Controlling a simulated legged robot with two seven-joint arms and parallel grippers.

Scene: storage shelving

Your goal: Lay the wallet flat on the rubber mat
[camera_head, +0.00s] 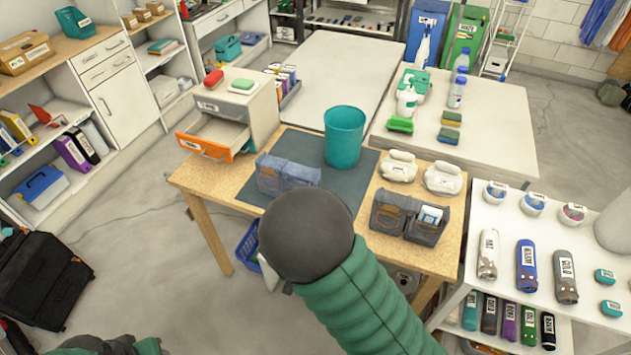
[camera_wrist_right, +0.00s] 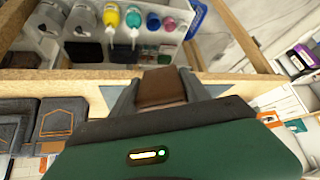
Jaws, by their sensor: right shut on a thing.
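The rubber mat (camera_head: 305,148) is a dark slate sheet on the wooden table; its near part is hidden behind my right arm. A brown wallet (camera_wrist_right: 160,84) sits between the two fingers of my right gripper (camera_wrist_right: 160,98), which is shut on it. In the right wrist view the wallet is near the table's wooden edge, with blue-grey bits of mat beside the fingers. I cannot tell whether it touches the mat. In the head view my dark round wrist covers the gripper and the wallet. My left gripper is not visible.
On the mat stand a teal bin (camera_head: 344,138) and a blue-grey pouch (camera_head: 288,175). A dark pouch (camera_head: 410,217) and two white bundles (camera_head: 398,166) lie right of it. A drawer unit (camera_head: 238,108) with an open orange-fronted drawer (camera_head: 204,147) stands left. Some bare mat shows behind the pouch.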

